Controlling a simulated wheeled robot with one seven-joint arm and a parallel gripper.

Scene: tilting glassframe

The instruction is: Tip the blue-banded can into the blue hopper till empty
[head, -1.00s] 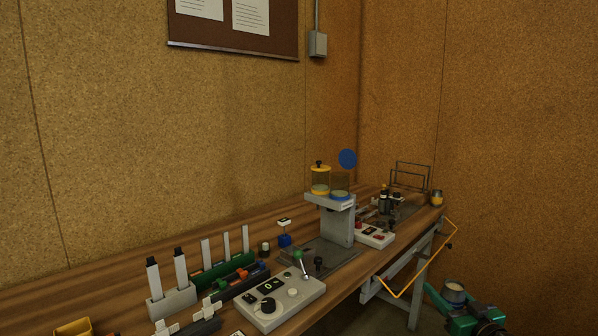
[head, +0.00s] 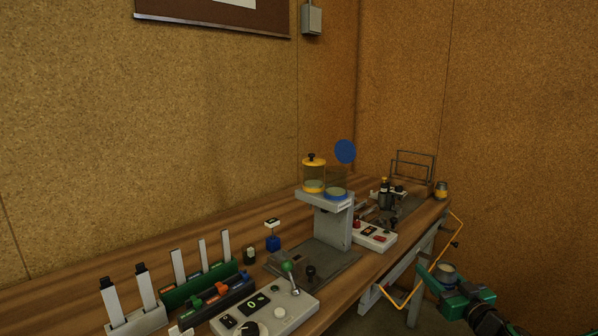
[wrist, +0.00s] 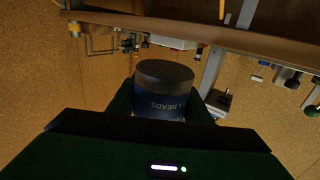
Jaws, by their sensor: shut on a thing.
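The blue-banded can (head: 447,268) is held upright between the fingers of my gripper (head: 446,277), in front of the bench's far end at lower right. Light contents show at its open top. In the wrist view the can (wrist: 162,104) shows a dark end and a blue band with upside-down lettering, partly "BEADS". The blue hopper (head: 337,182) is a clear cup with a blue ring on a grey stand; its round blue lid (head: 345,151) stands open. My gripper is to the right of the hopper and below it in the picture, well apart.
A yellow hopper (head: 313,175) with its lid shut stands left of the blue one. A yellow-banded can (head: 441,190) is at the far bench end. A bent yellow rail (head: 452,228) juts from the bench edge near my arm. Control boxes and racks fill the near bench.

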